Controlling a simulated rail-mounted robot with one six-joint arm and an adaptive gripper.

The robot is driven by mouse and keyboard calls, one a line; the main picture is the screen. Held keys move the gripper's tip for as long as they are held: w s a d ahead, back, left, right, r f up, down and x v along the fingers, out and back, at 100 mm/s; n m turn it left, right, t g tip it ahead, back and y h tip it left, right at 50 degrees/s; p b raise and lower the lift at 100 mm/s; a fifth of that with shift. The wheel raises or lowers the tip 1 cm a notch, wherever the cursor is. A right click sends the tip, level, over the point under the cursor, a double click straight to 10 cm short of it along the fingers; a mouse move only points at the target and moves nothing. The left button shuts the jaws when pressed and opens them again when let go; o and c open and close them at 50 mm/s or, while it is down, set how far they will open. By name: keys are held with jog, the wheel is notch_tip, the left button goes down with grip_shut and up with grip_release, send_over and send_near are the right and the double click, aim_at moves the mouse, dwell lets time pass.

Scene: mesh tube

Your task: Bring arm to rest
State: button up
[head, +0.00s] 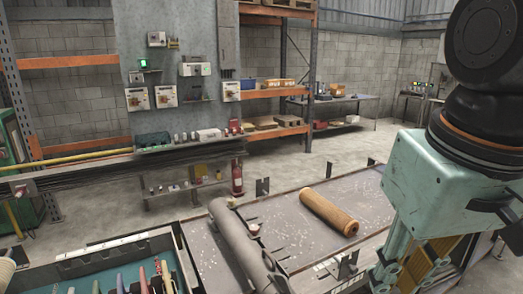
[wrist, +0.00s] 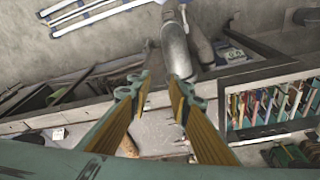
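My gripper (head: 405,268) hangs at the right of the head view, over the right end of the workbench (head: 210,262). In the wrist view its two yellow fingers (wrist: 158,90) stand apart with nothing held between them. A grey tube (head: 240,245) lies on the workbench, left of my gripper and clear of it. A tan mesh-like tube (head: 328,212) lies on the bench between the grey tube and my gripper. In the wrist view the grey tube (wrist: 176,48) shows beyond the right fingertip, with a brownish tube (wrist: 201,42) beside it.
A teal tray (head: 115,272) with several coloured hand tools stands at the lower left. Small dark brackets (head: 262,186) rise from the bench. A wall panel, shelves and a red extinguisher (head: 238,178) stand behind. The bench right of the tan tube looks partly clear.

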jog(key=shift+m+t, duration=0.5)
jog(key=shift+t, duration=0.2)
jog(key=shift+s+d+f+b, duration=0.25)
jog(key=shift+s+f, duration=0.1)
jog(key=shift+s, duration=0.55)
jog(key=shift+s+d+f+b, duration=0.2)
jog(key=shift+s+f, duration=0.1)
jog(key=shift+s, duration=0.55)
jog(key=shift+s+d+f+b, duration=0.25)
jog(key=shift+s+f, duration=0.1)
jog(key=shift+s, duration=0.55)
